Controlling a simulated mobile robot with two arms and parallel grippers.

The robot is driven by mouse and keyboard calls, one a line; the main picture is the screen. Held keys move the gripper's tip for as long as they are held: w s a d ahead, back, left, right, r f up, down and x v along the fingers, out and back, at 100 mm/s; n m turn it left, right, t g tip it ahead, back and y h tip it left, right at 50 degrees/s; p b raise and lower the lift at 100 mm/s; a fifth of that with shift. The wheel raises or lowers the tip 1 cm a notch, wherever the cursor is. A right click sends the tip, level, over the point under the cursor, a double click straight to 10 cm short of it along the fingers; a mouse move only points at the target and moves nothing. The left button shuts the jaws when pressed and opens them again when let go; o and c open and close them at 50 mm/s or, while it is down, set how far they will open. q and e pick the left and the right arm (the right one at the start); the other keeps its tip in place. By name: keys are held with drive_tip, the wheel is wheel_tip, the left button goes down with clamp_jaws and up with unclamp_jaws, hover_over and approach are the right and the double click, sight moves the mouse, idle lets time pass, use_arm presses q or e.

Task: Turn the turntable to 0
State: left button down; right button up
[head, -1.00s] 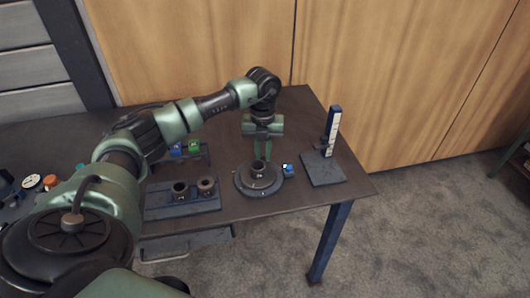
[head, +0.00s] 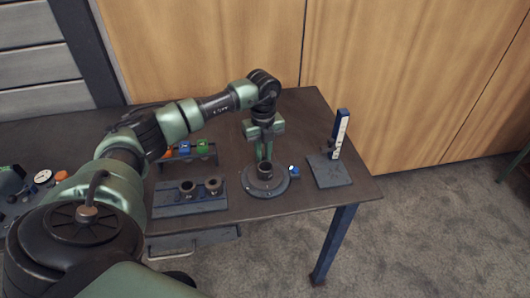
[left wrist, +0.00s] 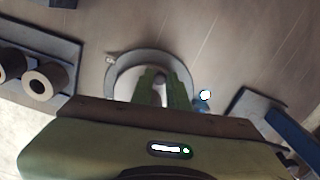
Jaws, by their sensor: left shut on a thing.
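The round dark turntable (head: 279,186) sits near the front edge of the table, with a short pipe (head: 264,171) standing upright at its middle. My left gripper (head: 264,154) points down over it, its green fingers shut on the pipe's upper part. In the left wrist view, the fingers (left wrist: 162,90) close around the pipe's grey top, above the turntable disc (left wrist: 125,83). Any scale marks are too small to read. My right gripper is not in view.
A dark fixture plate (head: 190,206) with two short pipe pieces lies to the left. Behind it is a rack (head: 205,160) with coloured blocks. A height gauge (head: 341,135) on a square base stands to the right, near the table's edge.

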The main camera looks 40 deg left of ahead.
use_arm(q)
drive_tip(key=shift+a+r+n, duration=0.15)
drive_tip(key=shift+a+n, duration=0.1)
drive_tip(key=shift+n, duration=0.25)
idle(0.3)
drive_tip(key=c, duration=1.4)
unclamp_jaws()
drive_tip(key=shift+o, duration=0.2)
drive_tip(key=shift+s, duration=0.1)
drive_tip(key=shift+d, duration=0.1)
wheel_tip(320, 180, up, 8)
drive_tip(key=shift+f+b, duration=0.15)
drive_tip(key=shift+b, duration=0.5)
